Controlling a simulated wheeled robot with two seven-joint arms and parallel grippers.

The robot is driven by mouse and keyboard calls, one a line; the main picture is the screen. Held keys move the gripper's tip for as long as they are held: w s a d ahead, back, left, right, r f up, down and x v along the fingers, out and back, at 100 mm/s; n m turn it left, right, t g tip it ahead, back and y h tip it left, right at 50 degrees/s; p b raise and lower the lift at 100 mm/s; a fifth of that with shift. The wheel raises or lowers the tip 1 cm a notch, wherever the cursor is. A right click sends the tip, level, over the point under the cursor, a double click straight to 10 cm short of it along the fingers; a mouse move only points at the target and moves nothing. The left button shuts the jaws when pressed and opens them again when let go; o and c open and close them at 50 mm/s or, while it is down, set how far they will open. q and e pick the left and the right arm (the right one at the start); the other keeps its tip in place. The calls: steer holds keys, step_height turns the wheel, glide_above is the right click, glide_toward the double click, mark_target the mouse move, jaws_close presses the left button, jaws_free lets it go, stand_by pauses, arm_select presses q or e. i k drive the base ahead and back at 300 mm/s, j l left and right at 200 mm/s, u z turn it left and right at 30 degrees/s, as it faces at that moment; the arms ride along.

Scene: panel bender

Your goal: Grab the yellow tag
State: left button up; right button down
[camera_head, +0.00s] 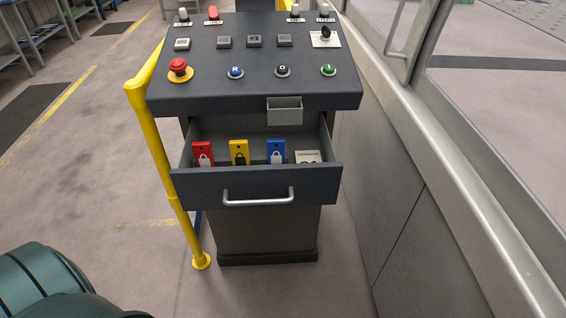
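The yellow tag (239,151) stands in the open drawer (256,184) of the control console, with a dark padlock symbol on its face. A red tag (203,153) is to its left and a blue tag (276,150) to its right, both with pale padlock symbols. The drawer front hides the lower edges of the tags. Neither of my grippers shows in the head view. A dark green rounded part, apparently mine, shows at the lower left.
A whitish card (308,156) lies at the drawer's right. A small grey box (285,109) hangs above the drawer from the console (255,62). A yellow post (167,165) stands on the left, and a grey machine wall (420,190) on the right. The floor in front is clear.

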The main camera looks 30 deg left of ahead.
mark_target(239, 150)
steer(key=u, duration=1.2)
